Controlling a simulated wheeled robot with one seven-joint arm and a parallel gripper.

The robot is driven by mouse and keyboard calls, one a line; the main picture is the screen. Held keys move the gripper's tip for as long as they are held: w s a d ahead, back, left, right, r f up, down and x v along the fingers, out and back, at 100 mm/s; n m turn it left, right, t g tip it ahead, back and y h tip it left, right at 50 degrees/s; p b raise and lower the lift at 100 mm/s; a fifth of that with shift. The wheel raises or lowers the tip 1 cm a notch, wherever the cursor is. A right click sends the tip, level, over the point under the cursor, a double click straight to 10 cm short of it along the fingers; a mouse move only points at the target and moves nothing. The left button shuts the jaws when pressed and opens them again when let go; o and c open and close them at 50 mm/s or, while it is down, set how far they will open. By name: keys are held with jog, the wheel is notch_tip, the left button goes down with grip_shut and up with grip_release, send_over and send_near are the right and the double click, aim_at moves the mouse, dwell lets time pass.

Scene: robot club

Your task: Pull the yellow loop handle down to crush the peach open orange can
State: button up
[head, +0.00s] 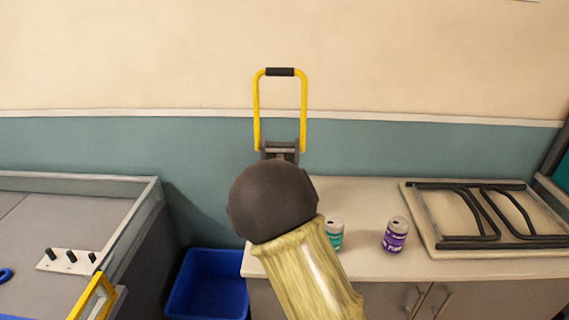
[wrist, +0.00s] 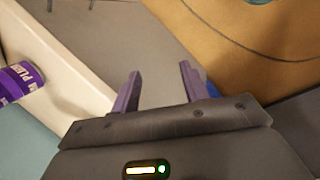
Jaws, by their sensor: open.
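The yellow loop handle (head: 256,110) with a black grip (head: 280,72) stands upright against the wall in the head view. It joins a dark bracket (head: 280,149) at its foot. My arm hides what lies below the bracket, and no peach or orange can shows in either view. My gripper is hidden behind my arm in the head view. In the wrist view my gripper (wrist: 158,85) is open, with two purple fingers apart and nothing between them. The handle is not in the wrist view.
A teal can (head: 335,235) and a purple can (head: 395,235) stand on the counter (head: 365,200). The purple can (wrist: 18,82) also shows in the wrist view. A board with black folded legs (head: 480,212) lies at right. A blue bin (head: 207,285) stands on the floor beside the counter.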

jog(key=s+d+r+m+y+b, duration=0.3)
jog(key=s+r+m, duration=0.2)
jog(key=r+m, duration=0.5)
jog(key=shift+r+t+b, duration=0.3)
jog(key=shift+b, duration=0.1)
jog(key=shift+c, duration=1)
jog(key=shift+w, duration=0.1)
